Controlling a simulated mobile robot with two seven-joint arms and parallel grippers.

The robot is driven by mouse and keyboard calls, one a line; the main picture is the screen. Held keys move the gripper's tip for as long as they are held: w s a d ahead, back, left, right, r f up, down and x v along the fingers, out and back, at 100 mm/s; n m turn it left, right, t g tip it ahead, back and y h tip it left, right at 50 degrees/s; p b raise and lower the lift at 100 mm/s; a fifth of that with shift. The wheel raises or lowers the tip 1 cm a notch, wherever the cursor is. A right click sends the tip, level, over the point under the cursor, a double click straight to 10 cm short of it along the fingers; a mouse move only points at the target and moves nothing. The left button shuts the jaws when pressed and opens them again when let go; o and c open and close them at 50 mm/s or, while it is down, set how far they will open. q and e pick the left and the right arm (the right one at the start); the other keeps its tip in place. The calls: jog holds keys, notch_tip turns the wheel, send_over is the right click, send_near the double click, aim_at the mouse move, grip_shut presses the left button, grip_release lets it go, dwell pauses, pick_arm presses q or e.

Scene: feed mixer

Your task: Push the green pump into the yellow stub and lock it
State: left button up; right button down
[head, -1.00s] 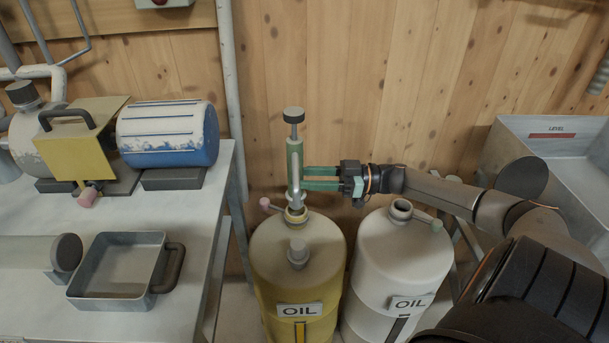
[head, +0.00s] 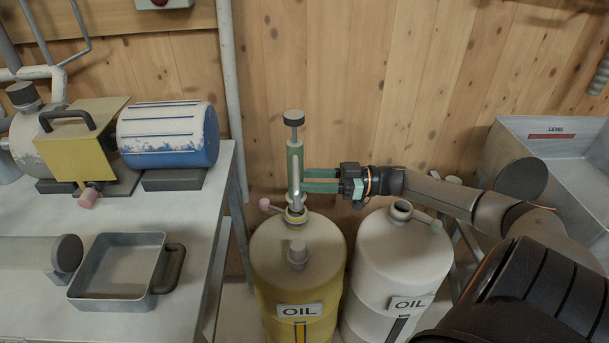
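The green pump (head: 294,166) stands upright, with a dark knob on top and a grey spout on its front. Its lower end is at the stub (head: 296,215) on top of the yellow oil drum (head: 290,258); I cannot tell how deep it sits. A pink-tipped lever (head: 266,203) sticks out to the left of the stub. My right gripper (head: 305,180) reaches in from the right, its two green fingers on the pump body, apparently shut on it. My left gripper is not in view.
A white oil drum (head: 400,255) with an open stub and a green-tipped lever stands just right. On the left, a bench (head: 190,255) carries a metal tray (head: 118,290), a blue motor (head: 168,135) and a yellow guard (head: 80,150). A grey bin (head: 555,150) stands at the right.

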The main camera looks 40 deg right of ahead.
aim_at(304, 194)
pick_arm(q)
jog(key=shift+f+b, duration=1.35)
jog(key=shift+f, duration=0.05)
pick_arm(e)
jog(key=shift+f, duration=2)
jog(key=shift+c, duration=2)
grip_release()
jog(key=shift+f, duration=0.1)
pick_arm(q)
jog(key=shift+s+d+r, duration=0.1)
pick_arm(e)
jog(key=shift+s+d, duration=0.1)
